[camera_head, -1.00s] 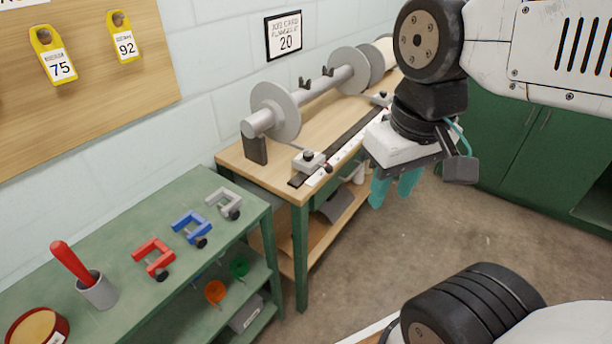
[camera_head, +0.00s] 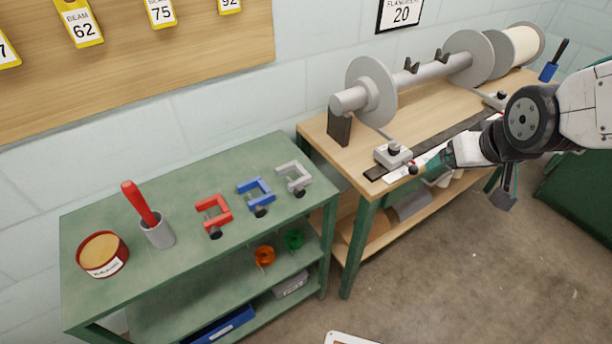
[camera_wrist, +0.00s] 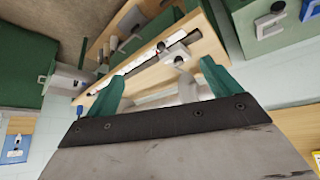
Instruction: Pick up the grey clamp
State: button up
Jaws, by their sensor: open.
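The grey clamp (camera_head: 294,178) lies on the green table (camera_head: 107,211), at the right end of a row beside the blue clamp (camera_head: 256,196) and the red clamp (camera_head: 213,215). My gripper (camera_head: 432,166) is to its right, in front of the wooden bench, apart from the clamp. In the wrist view, the two green fingers of my gripper (camera_wrist: 160,88) are spread with nothing held between them.
The wooden bench (camera_head: 345,163) carries a grey flanged beam (camera_head: 371,92) and a small block (camera_head: 393,155) near its edge. A cup (camera_head: 159,234) with a red-handled tool and a round tin (camera_head: 103,255) stand left of the clamps.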

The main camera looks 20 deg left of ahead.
jog(key=w+a+f+n+t+y, duration=0.1)
jog(key=w+a+f+y, duration=0.1)
jog(key=a+f, duration=0.3)
jog(key=w+a+f+n+t+y, duration=0.1)
jog(key=w+a+f+n, duration=0.15)
jog(key=a, duration=0.45)
jog(key=n+y, duration=0.3)
jog(key=y, duration=0.3)
send_near(302, 183)
jog(key=w+a, duration=0.1)
jog(key=a, duration=0.1)
jog(key=shift+m+t, duration=0.25)
jog(key=shift+t, duration=0.05)
jog(key=x, duration=0.3)
jog(key=f+x, duration=0.1)
jog(key=x, duration=0.3)
jog(key=shift+f, duration=0.2)
jog(key=shift+w, duration=0.1)
jog(key=c, duration=1.3)
